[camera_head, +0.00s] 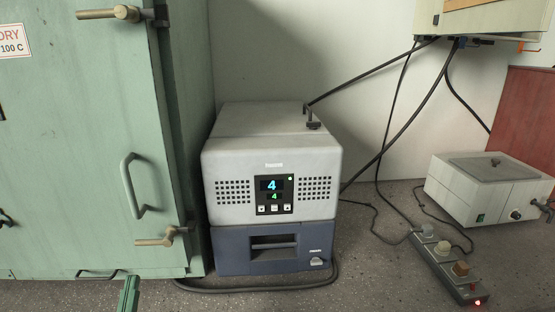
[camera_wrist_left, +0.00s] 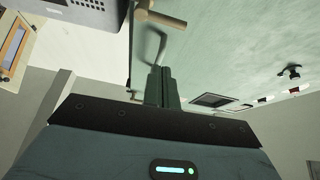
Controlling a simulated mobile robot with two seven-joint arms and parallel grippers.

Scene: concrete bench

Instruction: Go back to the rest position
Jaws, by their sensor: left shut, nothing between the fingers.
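My left gripper (camera_head: 129,293) shows at the bottom edge of the head view, left of centre, as green fingers in front of the green cabinet. In the left wrist view its two fingers (camera_wrist_left: 162,85) are pressed together with nothing between them. The green cabinet (camera_head: 90,110) with its bar handle (camera_head: 131,185) stands behind the gripper; it also fills the upper right of the left wrist view (camera_wrist_left: 230,50). My right gripper is in neither view.
A grey and blue device (camera_head: 272,180) with a lit display stands on the speckled bench (camera_head: 375,285). A cable runs along its front. A power strip (camera_head: 447,262) and a white box (camera_head: 490,190) are at the right. Bench is clear in the front middle.

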